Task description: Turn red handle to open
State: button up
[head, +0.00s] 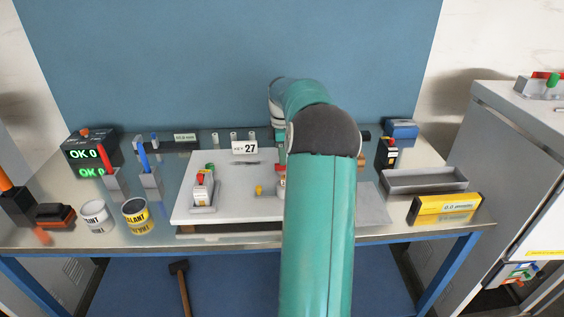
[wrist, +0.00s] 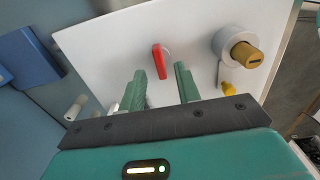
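In the wrist view a red handle (wrist: 158,62) stands out from a white panel (wrist: 110,45), with a round pale base beside its top. My gripper (wrist: 160,68) is open, its two green fingers on either side of the handle in the picture. A gap shows on both sides, and I see no contact. I cannot tell how deep the handle sits between the fingers. In the head view my arm hides the gripper. A small red part (head: 281,168) shows at the arm's left edge, and another red-topped fixture (head: 202,188) stands further left on the white board (head: 232,208).
A yellow knob on a round grey base (wrist: 245,55) is right of the handle, with a smaller yellow piece below. A blue block (wrist: 28,55) is at left. On the bench are cans (head: 137,215), a grey tray (head: 425,180) and a yellow box (head: 444,208).

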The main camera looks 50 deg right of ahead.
jog(key=shift+f, duration=1.7)
grip_shut()
